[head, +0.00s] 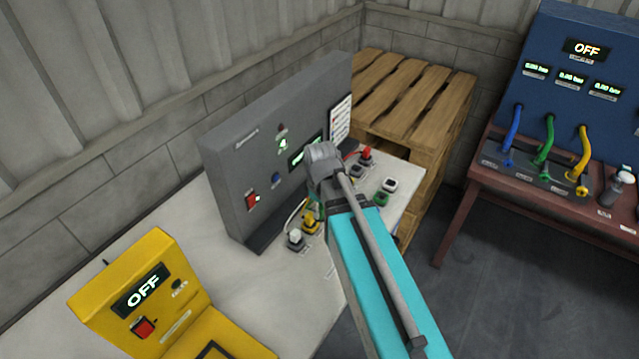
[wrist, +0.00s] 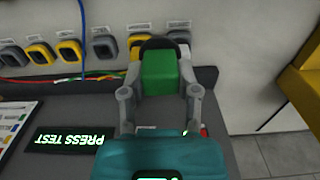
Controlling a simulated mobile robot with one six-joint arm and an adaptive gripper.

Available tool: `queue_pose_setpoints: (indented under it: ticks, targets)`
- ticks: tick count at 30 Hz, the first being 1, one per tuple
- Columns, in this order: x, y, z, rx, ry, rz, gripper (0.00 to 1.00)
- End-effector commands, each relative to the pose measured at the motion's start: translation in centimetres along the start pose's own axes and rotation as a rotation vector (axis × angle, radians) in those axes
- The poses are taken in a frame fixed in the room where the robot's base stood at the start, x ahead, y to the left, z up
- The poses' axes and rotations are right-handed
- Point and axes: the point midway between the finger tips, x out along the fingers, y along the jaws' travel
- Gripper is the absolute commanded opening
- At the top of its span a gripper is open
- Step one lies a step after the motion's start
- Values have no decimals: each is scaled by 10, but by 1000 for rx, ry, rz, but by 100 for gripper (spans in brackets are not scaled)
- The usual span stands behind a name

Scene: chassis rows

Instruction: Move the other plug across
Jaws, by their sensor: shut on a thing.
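My gripper (wrist: 160,92) is shut on a green plug (wrist: 159,73) with a dark top. The plug is upright between the two grey fingers, in front of a yellow and a white-grey piece on the pale bench. I cannot tell whether it is seated or held clear. In the head view my teal arm hides the fingertips. A white plug (head: 296,238) and a yellow plug (head: 311,223) stand in front of the grey panel (head: 275,150). A red plug (head: 366,156) stands farther right, near a white-topped socket (head: 390,185) and a green socket (head: 382,199).
Grey and yellow sockets (wrist: 41,52) line the bench in the wrist view, with red and green wires and a blue cable (wrist: 82,35). The panel display (wrist: 75,139) reads PRESS TEST. A yellow box (head: 145,295) stands at left. A pallet stack (head: 415,95) is behind.

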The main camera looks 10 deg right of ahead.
Motion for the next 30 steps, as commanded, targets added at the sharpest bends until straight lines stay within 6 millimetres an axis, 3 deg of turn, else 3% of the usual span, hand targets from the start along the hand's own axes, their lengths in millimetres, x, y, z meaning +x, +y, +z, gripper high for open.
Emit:
queue_pose_setpoints:
  ticks: [11,17,24,30]
  targets:
    - [4,3,-8,-9,0,0,0]
    - [21,35,-30,-10,0,0,0]
    - [46,92,-62,-10,0,1,0]
    - [56,120,-74,-11,0,1,0]
